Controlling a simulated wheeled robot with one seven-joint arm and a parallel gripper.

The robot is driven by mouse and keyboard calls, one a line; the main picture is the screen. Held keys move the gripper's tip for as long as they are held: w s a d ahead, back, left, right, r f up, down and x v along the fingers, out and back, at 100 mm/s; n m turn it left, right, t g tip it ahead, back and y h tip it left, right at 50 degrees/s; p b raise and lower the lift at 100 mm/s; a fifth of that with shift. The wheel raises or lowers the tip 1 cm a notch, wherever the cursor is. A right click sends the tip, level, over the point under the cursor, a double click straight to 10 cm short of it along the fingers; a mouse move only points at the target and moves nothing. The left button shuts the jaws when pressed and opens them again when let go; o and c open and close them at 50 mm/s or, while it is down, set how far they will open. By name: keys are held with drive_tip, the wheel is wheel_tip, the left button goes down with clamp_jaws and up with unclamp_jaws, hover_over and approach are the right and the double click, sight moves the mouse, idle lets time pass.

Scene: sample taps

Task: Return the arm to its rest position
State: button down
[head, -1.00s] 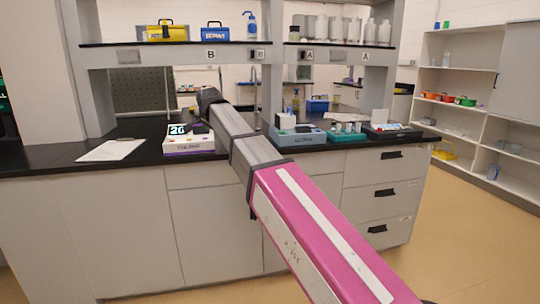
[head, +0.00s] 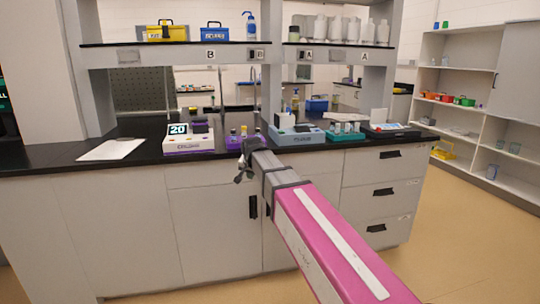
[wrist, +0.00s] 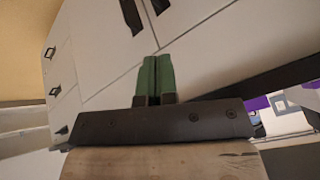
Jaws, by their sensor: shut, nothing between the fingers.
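My gripper (wrist: 153,80) shows in the wrist view as two green fingertips pressed together, with nothing between them. They point at the pale cabinet fronts below the bench top. In the head view my arm reaches from the lower right toward the bench, and the gripper (head: 241,175) hangs at its far end, in front of the cabinet doors just below the counter edge. It is small and dark there, and its fingers are hard to make out.
The black bench top (head: 50,161) carries a white device with a "20" display (head: 178,129), a purple rack (head: 233,141), a blue-grey device (head: 297,136), a teal vial rack (head: 345,136) and a white sheet (head: 111,150). Open floor (head: 440,230) lies at right.

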drive_tip(key=s+d+f+n+g, duration=0.1)
drive_tip(key=s+d+f+g, duration=0.2)
drive_tip(key=s+d+f, duration=0.8)
drive_tip(key=s+d+f+n+g+h, duration=0.1)
drive_tip(key=s+d+f+n+g, duration=0.1)
drive_tip(key=s+d+f, duration=1)
drive_tip(key=d+f+g, duration=0.1)
drive_tip(key=d+f, duration=0.3)
drive_tip(key=shift+f, duration=0.35)
drive_tip(key=shift+s, duration=0.1)
